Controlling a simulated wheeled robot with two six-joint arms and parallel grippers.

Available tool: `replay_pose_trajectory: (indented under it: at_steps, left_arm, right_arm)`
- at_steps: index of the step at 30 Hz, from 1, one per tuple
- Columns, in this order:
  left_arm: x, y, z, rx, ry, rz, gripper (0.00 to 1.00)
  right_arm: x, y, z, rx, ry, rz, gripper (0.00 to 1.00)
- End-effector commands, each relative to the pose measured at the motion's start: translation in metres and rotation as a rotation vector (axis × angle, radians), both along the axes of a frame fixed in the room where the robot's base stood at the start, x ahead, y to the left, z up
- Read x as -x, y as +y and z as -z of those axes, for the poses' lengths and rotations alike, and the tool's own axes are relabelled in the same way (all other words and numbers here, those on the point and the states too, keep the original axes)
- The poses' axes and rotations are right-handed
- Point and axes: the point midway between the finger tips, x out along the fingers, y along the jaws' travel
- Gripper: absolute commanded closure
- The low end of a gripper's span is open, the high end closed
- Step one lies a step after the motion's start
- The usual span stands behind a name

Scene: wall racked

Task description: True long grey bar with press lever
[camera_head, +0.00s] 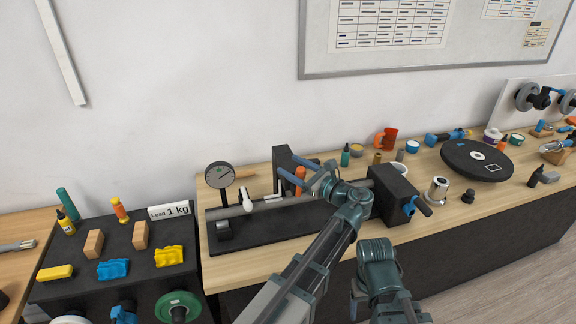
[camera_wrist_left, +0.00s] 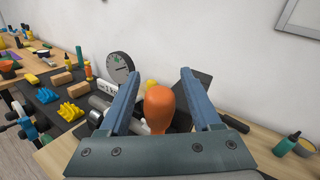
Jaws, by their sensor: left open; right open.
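The long grey bar (camera_head: 228,211) lies along a black base plate (camera_head: 262,228) on the bench; my left arm hides part of its right end. A black press column (camera_head: 283,164) stands behind it. The press lever's orange handle (camera_head: 300,174) points up and also shows in the left wrist view (camera_wrist_left: 160,108). My left gripper (camera_head: 308,176) is open, its blue fingers on either side of the handle; I cannot tell whether they touch it. A dial gauge (camera_head: 219,176) stands at the bar's left end. My right gripper (camera_head: 357,290) is low in front of the bench, partly seen, with nothing visible in it.
A black block with a blue-handled part (camera_head: 393,188) stands just right of my left gripper. A metal cylinder (camera_head: 437,190) and a black round disc (camera_head: 477,160) are further right. A dark rack (camera_head: 100,247) with wooden blocks and coloured pieces stands left. The wall is close behind.

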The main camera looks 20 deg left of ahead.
Motion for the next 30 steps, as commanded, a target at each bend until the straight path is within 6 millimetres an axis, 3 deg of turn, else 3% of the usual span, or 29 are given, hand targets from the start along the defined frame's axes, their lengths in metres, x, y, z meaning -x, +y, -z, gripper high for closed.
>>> replay_pose_trajectory:
  at_steps: [2, 13, 30]
  left_arm:
    - [0.0000, 0.0000, 0.0000, 0.000, 0.000, 0.000, 0.35]
    - [0.0000, 0.0000, -0.0001, 0.000, 0.000, 0.000, 1.00]
    - [-0.0003, -0.0002, -0.0003, 0.000, 0.000, 0.001, 1.00]
  right_arm:
    - [0.0001, -0.0001, 0.0000, 0.000, 0.000, 0.000, 0.29]
    - [0.0000, 0.0000, 0.0000, 0.000, 0.000, 0.000, 0.29]
    - [0.0000, 0.0000, -0.0001, 0.000, 0.000, 0.000, 0.29]
